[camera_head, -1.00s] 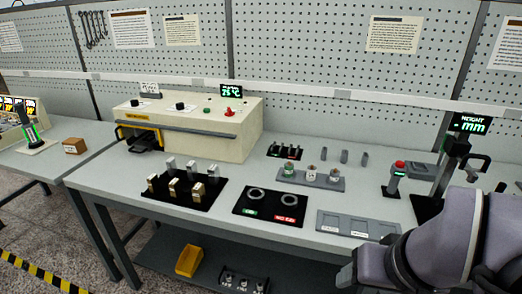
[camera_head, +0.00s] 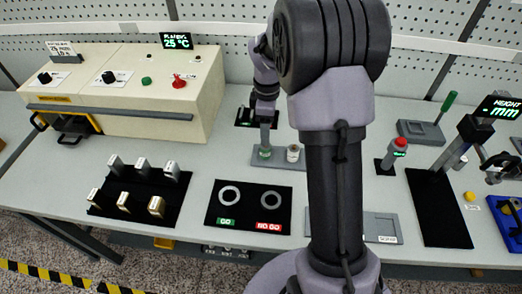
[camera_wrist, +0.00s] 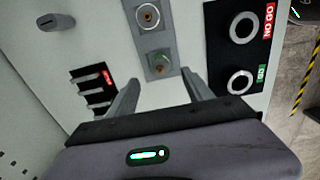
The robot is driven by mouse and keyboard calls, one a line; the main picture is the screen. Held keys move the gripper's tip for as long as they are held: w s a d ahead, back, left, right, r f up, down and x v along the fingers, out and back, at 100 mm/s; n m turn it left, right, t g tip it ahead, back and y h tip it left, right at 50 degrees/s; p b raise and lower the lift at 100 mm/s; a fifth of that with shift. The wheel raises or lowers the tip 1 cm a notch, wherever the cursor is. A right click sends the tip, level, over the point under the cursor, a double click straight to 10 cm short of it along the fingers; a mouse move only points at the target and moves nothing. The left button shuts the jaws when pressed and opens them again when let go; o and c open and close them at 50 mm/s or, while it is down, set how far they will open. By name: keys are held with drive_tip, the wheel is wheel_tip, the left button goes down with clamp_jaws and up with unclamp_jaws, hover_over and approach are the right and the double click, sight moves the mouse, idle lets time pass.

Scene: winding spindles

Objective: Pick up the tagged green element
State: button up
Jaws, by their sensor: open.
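The green element (camera_head: 265,152) is a small cylinder with a green band, standing in a grey holder strip (camera_head: 262,163) on the bench. In the wrist view the green element (camera_wrist: 160,68) shows from above, with a brownish centre, just past the fingertips and roughly between their lines. My gripper (camera_wrist: 160,78) is open with nothing held. In the head view my gripper (camera_head: 265,130) points down just above the green element and partly hides it. I cannot tell how much height separates them. No tag is readable on the element.
A whitish element (camera_head: 293,153) stands beside it in the same strip. A black GO / NO GO plate (camera_head: 248,222) lies in front. A black rack (camera_wrist: 92,88) is close by in the wrist view. A red-button post (camera_head: 398,148) stands to the right.

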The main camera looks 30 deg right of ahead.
sight(265, 150)
wheel_tip(265, 150, down, 3)
drive_tip(key=shift+w+f+b, duration=0.1)
drive_tip(key=shift+f+b, duration=0.05)
drive_tip(key=shift+b, duration=0.25)
wheel_tip(265, 150, down, 6)
drive_tip(key=b, duration=0.3)
drive_tip(key=shift+r, duration=0.4)
drive_tip(key=shift+c, duration=0.7)
clamp_jaws()
drive_tip(key=shift+r, duration=0.1)
